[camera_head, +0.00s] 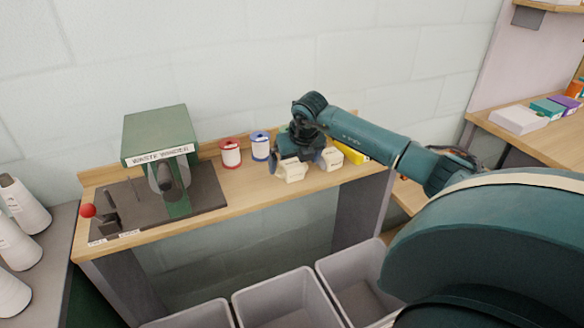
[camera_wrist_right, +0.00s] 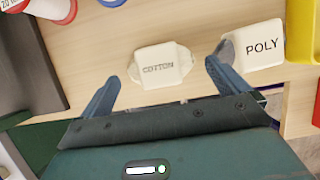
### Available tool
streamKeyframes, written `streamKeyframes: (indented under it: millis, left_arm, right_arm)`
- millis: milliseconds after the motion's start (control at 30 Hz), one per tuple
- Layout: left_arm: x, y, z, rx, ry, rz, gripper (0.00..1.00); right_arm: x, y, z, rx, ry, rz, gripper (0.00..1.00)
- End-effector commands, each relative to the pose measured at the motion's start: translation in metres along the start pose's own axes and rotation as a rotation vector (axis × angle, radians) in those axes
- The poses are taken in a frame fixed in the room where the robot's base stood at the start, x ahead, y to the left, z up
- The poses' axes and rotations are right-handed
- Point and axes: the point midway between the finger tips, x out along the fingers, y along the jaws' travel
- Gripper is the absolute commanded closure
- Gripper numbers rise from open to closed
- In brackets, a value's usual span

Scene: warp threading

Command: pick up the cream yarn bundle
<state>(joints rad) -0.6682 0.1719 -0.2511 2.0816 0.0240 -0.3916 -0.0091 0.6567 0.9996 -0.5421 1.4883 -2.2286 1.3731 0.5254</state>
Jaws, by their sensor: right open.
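Two cream bundles lie on the wooden bench. One, labelled COTTON (camera_wrist_right: 158,66), is in the middle of the right wrist view; it also shows in the head view (camera_head: 291,171). The other, labelled POLY (camera_wrist_right: 259,45), is to its right and also shows in the head view (camera_head: 331,158). My right gripper (camera_head: 298,160) is open and empty above the bench. In the right wrist view its blue-grey fingers (camera_wrist_right: 162,78) point towards the COTTON bundle, one to each side. The right finger appears close to the POLY bundle. Whether either finger touches a bundle is unclear. My left gripper is out of view.
A red-ended spool (camera_head: 230,153) and a blue-ended spool (camera_head: 260,146) stand left of the gripper. A green waste winder (camera_head: 157,137) is further left. Grey bins (camera_head: 287,300) stand below the bench front.

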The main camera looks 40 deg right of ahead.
Motion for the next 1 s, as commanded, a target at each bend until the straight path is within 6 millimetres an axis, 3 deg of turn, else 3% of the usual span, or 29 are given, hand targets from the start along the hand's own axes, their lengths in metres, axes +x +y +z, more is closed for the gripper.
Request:
streamKeyframes:
  millis: [200,433,1000]
  left_arm:
    - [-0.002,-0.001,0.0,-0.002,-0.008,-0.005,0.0]
    - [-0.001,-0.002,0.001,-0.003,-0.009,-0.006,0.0]
    - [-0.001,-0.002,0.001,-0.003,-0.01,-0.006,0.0]
  right_arm:
    - [0.024,0.001,0.0,-0.001,0.002,0.0,0.0]
    - [0.025,0.001,0.0,-0.001,0.0,0.0,0.0]
    - [0.025,0.001,0.001,0.0,0.0,0.0,0.43]
